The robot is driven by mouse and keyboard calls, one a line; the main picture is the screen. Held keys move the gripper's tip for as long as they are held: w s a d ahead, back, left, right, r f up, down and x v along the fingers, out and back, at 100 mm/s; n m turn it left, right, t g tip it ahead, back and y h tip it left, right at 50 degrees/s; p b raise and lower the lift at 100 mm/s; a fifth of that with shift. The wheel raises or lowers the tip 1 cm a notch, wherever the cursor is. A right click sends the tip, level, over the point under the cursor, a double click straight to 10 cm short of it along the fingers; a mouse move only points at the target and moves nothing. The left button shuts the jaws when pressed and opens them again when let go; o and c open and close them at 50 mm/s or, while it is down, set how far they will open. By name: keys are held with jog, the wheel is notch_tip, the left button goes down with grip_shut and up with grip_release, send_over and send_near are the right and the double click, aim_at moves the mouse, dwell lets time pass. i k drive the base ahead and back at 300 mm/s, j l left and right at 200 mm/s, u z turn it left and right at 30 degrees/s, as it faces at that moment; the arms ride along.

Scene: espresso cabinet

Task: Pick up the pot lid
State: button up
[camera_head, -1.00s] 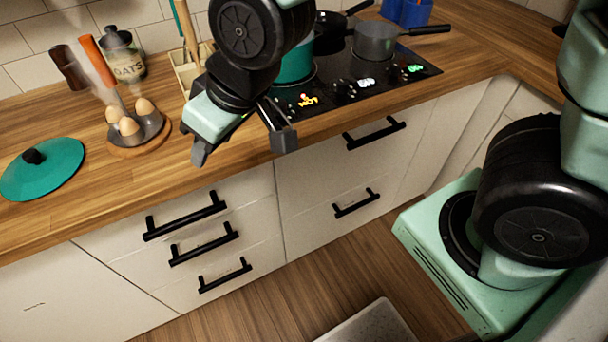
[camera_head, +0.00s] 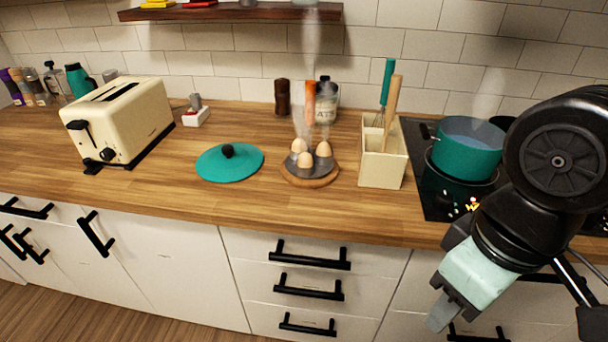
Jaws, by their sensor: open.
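The teal pot lid (camera_head: 232,168) lies flat on the wooden counter with its black knob (camera_head: 228,151) facing up. It is left of the egg holder and right of the toaster. A teal pot (camera_head: 466,150) without a lid stands on the cooktop at the right. My gripper (camera_head: 512,322) is at the lower right, in front of the counter and drawers. Its fingers are spread apart, with nothing seen between them. It is well to the right of the lid and apart from it.
The counter (camera_head: 150,190) in front of the lid is clear. An egg holder with several eggs (camera_head: 311,166), a utensil box (camera_head: 382,165) and a cream toaster (camera_head: 118,122) stand around. A wall shelf (camera_head: 230,12) hangs above. Black drawer handles (camera_head: 310,254) stick out below the counter.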

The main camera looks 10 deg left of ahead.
aim_at(229, 162)
jog(key=z, duration=0.35)
jog(key=j+z, duration=0.15)
jog(key=j, duration=1.2)
jog(key=j+z, duration=0.15)
jog(key=j, duration=1.2)
jog(key=j+z, duration=0.15)
jog(key=j, duration=1.2)
